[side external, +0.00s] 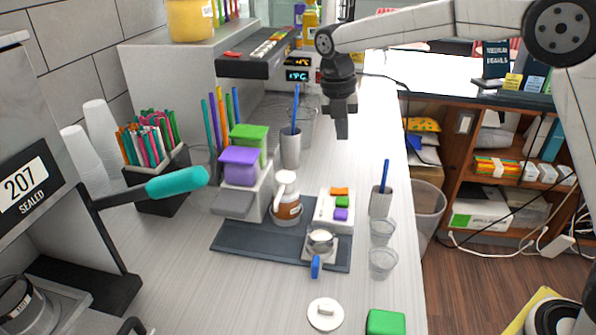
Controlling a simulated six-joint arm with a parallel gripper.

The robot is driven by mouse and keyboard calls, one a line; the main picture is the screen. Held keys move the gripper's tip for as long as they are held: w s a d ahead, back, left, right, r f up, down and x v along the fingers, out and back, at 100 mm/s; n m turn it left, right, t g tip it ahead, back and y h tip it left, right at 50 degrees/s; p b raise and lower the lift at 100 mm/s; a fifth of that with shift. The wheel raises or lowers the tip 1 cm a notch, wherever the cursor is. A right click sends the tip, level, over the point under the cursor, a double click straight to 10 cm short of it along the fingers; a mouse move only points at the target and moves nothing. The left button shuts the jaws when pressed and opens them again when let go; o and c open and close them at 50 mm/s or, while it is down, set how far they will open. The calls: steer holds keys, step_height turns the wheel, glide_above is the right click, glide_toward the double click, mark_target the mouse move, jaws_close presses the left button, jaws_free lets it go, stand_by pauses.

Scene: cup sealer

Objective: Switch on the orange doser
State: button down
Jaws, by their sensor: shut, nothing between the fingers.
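A small white panel (322,212) stands on the counter with an orange button (339,191), a green button (342,202) and a purple button (341,214). To its left is the doser unit (258,192), with a purple-topped box (240,163) and a green-topped box (249,137). No orange-topped box shows. My gripper (342,134) points down, shut and empty, above and behind the button panel, touching nothing. Whether any doser is running cannot be told.
A sealer with a teal handle (177,182) is at left.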

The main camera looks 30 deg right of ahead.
mark_target(340, 190)
steer(key=f, duration=0.4)
steer(key=s+d+f, duration=0.1)
steer(key=f, duration=0.8)
steer(key=shift+s+d, duration=0.15)
steer(key=shift+f+y, duration=0.2)
steer(key=shift+y, duration=0.1)
stand_by(0.4)
steer(key=shift+w+a+r, duration=0.25)
steer(key=shift+w+a, duration=0.2)
steer(key=shift+a, duration=0.05)
stand_by(0.4)
